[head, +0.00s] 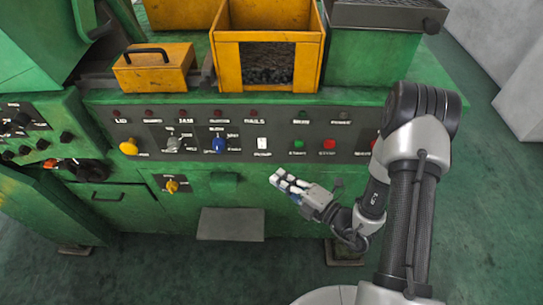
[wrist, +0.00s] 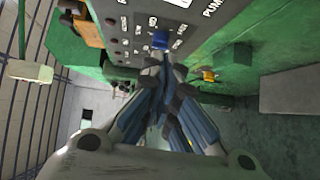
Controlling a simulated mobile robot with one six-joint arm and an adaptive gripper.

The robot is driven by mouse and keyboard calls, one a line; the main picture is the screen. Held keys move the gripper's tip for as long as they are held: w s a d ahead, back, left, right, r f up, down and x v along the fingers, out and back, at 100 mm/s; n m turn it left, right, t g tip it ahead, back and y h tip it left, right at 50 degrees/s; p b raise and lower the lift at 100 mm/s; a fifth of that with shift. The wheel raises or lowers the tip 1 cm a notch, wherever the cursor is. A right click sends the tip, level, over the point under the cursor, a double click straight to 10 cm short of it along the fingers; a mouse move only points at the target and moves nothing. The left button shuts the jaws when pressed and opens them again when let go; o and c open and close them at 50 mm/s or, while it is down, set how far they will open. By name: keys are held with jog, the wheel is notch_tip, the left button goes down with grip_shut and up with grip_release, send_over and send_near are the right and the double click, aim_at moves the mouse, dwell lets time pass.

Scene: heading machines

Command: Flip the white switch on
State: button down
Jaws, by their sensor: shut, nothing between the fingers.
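The white switch (head: 262,143) is a small upright rocker on the dark control panel (head: 350,150), between the blue knob (head: 218,144) and a green button. Which way it is set is too small to tell. My gripper (head: 277,178) is shut and empty. In the head view it appears below and slightly right of the switch, apart from it, in front of the green machine body. In the wrist view the closed fingertips (wrist: 166,58) appear just below the blue knob (wrist: 160,41). A white piece, apparently the switch (wrist: 180,2), is cut off at the top edge beside the "PUMP" lettering.
A green button (head: 298,144) and a red button (head: 329,144) sit right of the switch. A yellow knob (head: 129,147) and a grey selector (head: 174,143) sit left. A grey plate (head: 230,224) and yellow knob (head: 172,186) are lower. Yellow bins (head: 268,37) stand above.

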aim_at(262, 143)
jog(key=shift+w+d+f+m+t+h, duration=0.1)
jog(key=shift+d+f+m+t+h, duration=0.3)
jog(key=shift+d+f+m, duration=0.5)
jog(key=shift+w+a+f, duration=0.1)
jog(key=shift+a, duration=0.15)
jog(key=w+d+b+x, duration=0.2)
jog(key=x, duration=1)
jog(key=shift+a+f+b, duration=0.15)
jog(key=shift+f+b, duration=0.1)
jog(key=shift+b, duration=0.15)
jog(key=shift+w, duration=0.15)
